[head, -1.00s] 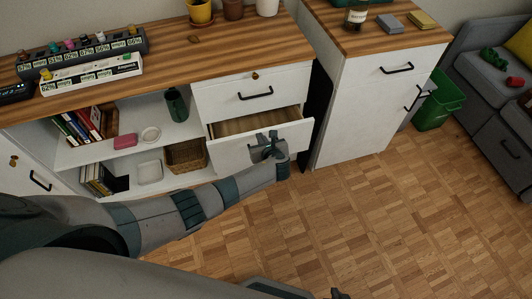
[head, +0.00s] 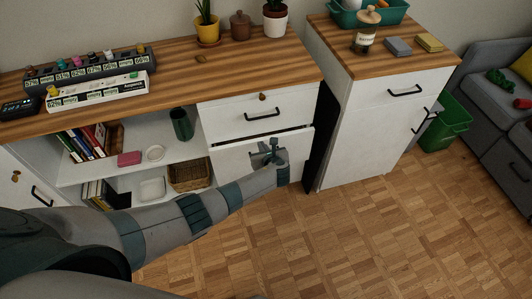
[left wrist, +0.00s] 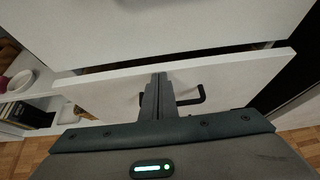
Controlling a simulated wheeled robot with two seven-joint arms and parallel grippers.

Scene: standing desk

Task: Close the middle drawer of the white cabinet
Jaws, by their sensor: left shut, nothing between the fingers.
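The white cabinet (head: 215,108) stands under the wooden desktop. Its middle drawer (head: 232,160) is nearly flush, with a narrow dark gap along its top edge. In the left wrist view the drawer front (left wrist: 105,92) stands slightly out below the panel above, with a dark slot between them. Its black handle (left wrist: 190,98) shows just right of my fingers. My left gripper (head: 271,148) is shut and empty, its fingertips at the drawer front; it also shows in the left wrist view (left wrist: 158,85). It hides part of the front. My right gripper is out of view.
The top drawer (head: 262,113) above is closed. Open shelves with a basket (head: 190,176) and a green cup (head: 181,124) lie to the left. A second white cabinet (head: 365,135) stands to the right beyond a dark gap. The parquet floor in front is clear.

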